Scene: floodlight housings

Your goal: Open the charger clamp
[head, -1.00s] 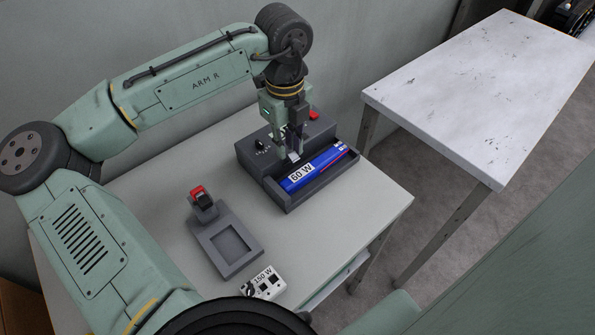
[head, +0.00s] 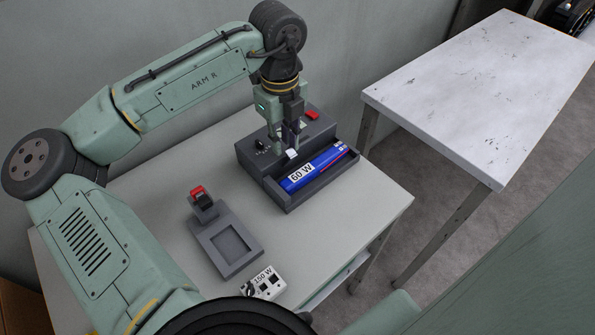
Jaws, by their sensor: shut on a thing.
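The charger (head: 262,163) is a dark grey unit at the back right of the light table. A blue battery marked 60 W (head: 318,169) lies in its front trough. My gripper (head: 286,148) points down over the middle of the charger, just behind the battery. It is shut on a small part there, which looks like the charger clamp; a pale tab (head: 292,154) shows at the fingertips. The fingers hide most of the clamp, so its exact angle cannot be told.
A black knob (head: 260,144) and a red part (head: 312,115) are on the charger's top. A grey holder with a red-topped clamp (head: 226,244) and a white 150 W block (head: 263,283) stand nearer. A bare white table (head: 480,95) is at right.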

